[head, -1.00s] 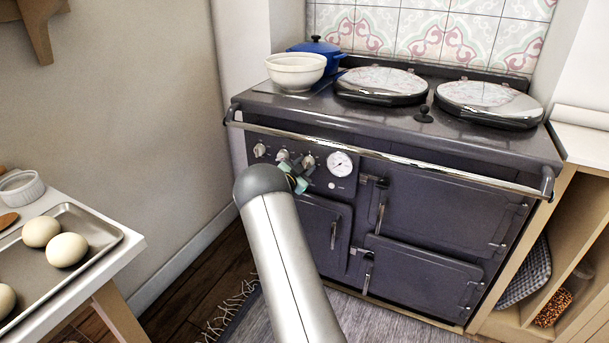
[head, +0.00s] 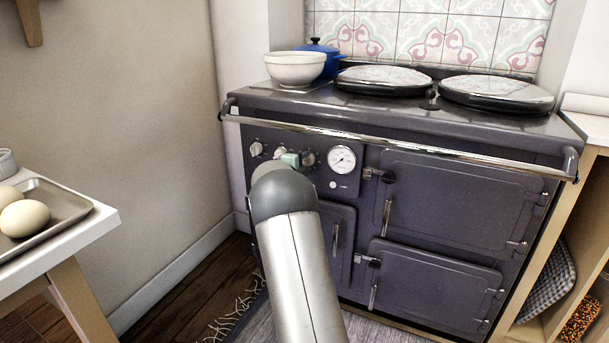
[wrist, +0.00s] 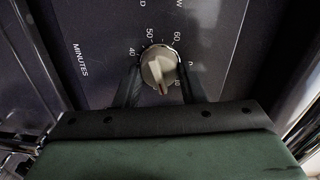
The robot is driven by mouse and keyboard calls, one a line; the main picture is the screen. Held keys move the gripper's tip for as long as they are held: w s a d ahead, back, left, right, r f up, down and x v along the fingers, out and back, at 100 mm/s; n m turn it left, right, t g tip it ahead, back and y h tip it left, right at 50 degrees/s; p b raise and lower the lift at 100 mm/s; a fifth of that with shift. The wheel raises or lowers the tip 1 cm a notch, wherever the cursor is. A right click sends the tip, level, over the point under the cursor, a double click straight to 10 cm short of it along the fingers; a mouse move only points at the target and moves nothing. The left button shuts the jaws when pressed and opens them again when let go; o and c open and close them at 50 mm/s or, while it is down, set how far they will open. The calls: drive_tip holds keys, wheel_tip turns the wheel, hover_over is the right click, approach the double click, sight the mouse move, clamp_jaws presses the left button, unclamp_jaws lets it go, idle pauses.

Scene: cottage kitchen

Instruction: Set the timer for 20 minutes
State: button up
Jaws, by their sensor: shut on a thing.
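The timer knob (wrist: 157,66) is pale, with a raised grip bar and a reddish pointer mark. It sits on a dark panel (wrist: 95,85) marked MINUTES in the wrist view. Its pointer faces down, a little past the 10 mark; the numbers below are hidden by my gripper. My gripper (wrist: 160,80) is shut on the knob, one dark finger on each side. In the head view my gripper (head: 290,159) is at the stove's control panel, mostly hidden behind my arm, and its green part shows among the knobs.
The stove (head: 450,210) has a chrome rail (head: 400,147) across its front, just above the knobs. A round dial (head: 342,159) sits right of the knobs. A white bowl (head: 294,67) and a blue pot (head: 326,57) stand on top. A table with a tray (head: 75,208) is at left.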

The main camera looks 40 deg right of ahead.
drive_tip(key=m+b, duration=0.4)
drive_tip(key=b, duration=0.1)
drive_tip(key=shift+f+m+t, duration=0.2)
drive_tip(key=shift+m+t, duration=0.1)
drive_tip(key=shift+m, duration=0.1)
drive_tip(key=shift+r+b, duration=0.1)
drive_tip(key=shift+b, duration=0.3)
drive_tip(key=o, duration=1)
drive_tip(key=p+v, duration=0.1)
drive_tip(key=v, duration=0.5)
drive_tip(key=p+v, duration=0.1)
drive_tip(key=v, duration=0.4)
drive_tip(key=p+v, duration=0.1)
drive_tip(key=v, duration=0.5)
drive_tip(key=shift+s+a+r+p, duration=0.15)
drive_tip(key=shift+a+r+p, duration=0.1)
drive_tip(key=shift+p, duration=0.1)
drive_tip(key=shift+r, duration=0.1)
